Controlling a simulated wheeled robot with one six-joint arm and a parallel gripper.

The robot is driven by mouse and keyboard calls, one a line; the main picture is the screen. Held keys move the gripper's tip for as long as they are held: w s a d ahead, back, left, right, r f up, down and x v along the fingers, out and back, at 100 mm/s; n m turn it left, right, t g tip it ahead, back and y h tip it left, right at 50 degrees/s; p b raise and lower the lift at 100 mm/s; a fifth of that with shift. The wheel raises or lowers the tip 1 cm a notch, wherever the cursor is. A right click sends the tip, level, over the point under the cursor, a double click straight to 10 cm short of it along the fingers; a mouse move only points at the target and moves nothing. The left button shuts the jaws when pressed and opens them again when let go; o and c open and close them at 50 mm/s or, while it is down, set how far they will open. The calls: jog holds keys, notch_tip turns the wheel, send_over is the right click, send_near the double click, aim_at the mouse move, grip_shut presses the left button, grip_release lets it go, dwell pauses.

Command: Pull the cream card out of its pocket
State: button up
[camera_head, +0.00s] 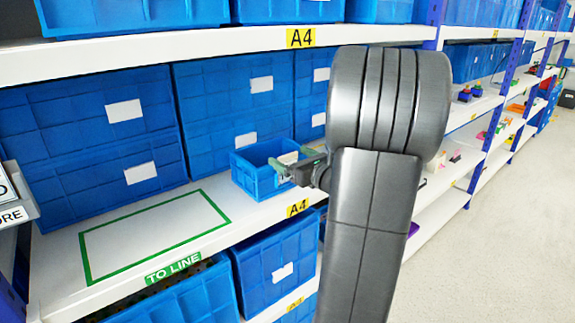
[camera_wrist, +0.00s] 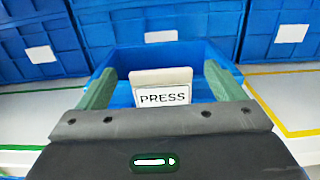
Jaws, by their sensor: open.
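The cream card (camera_wrist: 160,76) stands upright in the pocket (camera_wrist: 163,97), which has a white front reading PRESS, on the small blue bin (camera_wrist: 125,60). Only the card's top part shows above the pocket. In the wrist view my gripper (camera_wrist: 160,74) is open, with one green finger on each side of the card and a gap to both. In the head view the small bin (camera_head: 256,183) stands on the middle shelf, and my gripper (camera_head: 290,161) is at its front. The card (camera_head: 288,158) is partly hidden there by my gripper.
Large blue bins (camera_head: 125,112) stand behind the small bin. A green outlined area (camera_head: 155,235) on the shelf (camera_head: 235,218) to the left is empty. Another shelf (camera_head: 180,46) runs above, and more blue bins (camera_head: 275,262) sit below.

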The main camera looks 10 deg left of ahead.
jog(key=c, duration=1.1)
